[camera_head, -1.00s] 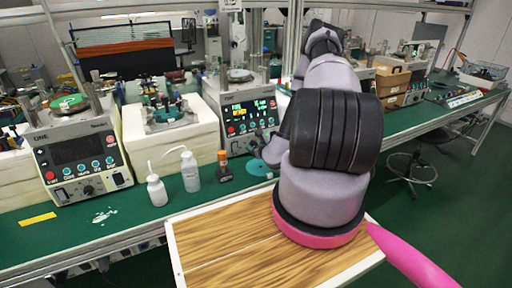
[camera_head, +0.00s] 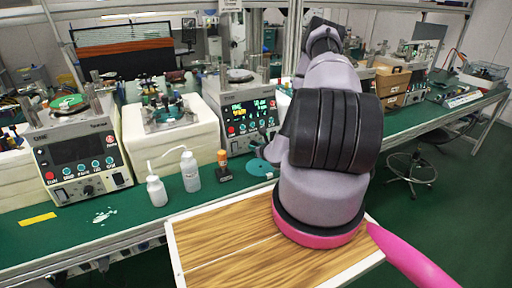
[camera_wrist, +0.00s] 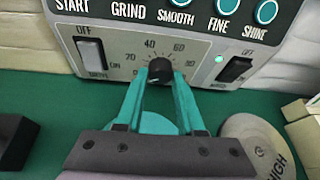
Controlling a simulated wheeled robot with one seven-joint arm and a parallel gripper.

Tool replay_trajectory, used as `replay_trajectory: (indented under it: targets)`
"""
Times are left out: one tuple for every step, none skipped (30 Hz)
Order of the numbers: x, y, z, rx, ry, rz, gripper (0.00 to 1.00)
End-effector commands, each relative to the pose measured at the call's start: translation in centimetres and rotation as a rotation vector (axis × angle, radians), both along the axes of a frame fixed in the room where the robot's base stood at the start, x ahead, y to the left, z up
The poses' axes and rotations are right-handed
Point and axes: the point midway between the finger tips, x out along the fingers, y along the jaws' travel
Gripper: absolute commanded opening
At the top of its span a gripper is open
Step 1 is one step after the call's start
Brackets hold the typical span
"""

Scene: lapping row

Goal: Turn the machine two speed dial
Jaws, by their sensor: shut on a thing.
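The black speed dial (camera_wrist: 159,66) sits on a grey scale plate marked with numbers in the wrist view. My gripper (camera_wrist: 160,80) reaches it from below, its two teal fingers shut on the dial's sides. The dial's lower part is partly covered by the fingers. In the head view the middle machine (camera_head: 247,112) has a lit display with green and yellow text; my arm hides its lower right, the dial and my gripper there.
An off switch (camera_wrist: 91,55) stands left of the dial and a black rocker switch (camera_wrist: 236,68) right. A round HIGH weight (camera_wrist: 258,150) lies at lower right. Another machine (camera_head: 80,150) stands left.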

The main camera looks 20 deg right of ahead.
Motion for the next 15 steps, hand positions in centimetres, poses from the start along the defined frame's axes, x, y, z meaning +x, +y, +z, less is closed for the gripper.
replay_trajectory:
  targets:
    - [0.03, -0.14, 0.07, 0.028, 0.0, 0.0, 0.0]
    - [0.04, -0.15, 0.08, 0.051, 0.0, 0.0, 0.0]
    - [0.05, -0.2, 0.08, 0.084, 0.002, -0.001, 0.0]
    - [0.04, -0.21, 0.07, 0.111, 0.003, 0.0, 0.0]
    - [0.04, -0.24, 0.06, 0.137, 0.003, 0.0, 0.0]
    - [0.03, -0.32, 0.05, 0.173, 0.005, -0.002, 0.0]
    - [0.03, -0.31, 0.05, 0.201, 0.007, -0.001, 0.0]
    - [0.04, -0.34, 0.06, 0.229, 0.007, -0.001, 0.0]
    - [0.05, -0.38, 0.07, 0.268, 0.008, -0.001, 0.0]
    - [0.04, -0.4, 0.05, 0.296, 0.009, -0.001, 0.0]
    - [0.02, -0.44, 0.04, 0.325, 0.011, -0.001, 0.0]
    - [0.02, -0.46, 0.04, 0.363, 0.012, -0.001, 0.0]
    - [0.03, -0.48, 0.04, 0.392, 0.012, -0.001, 0.0]
    - [0.04, -0.48, 0.05, 0.421, 0.013, 0.0, 0.0]
    - [0.04, -0.51, 0.03, 0.458, 0.014, 0.0, 0.0]
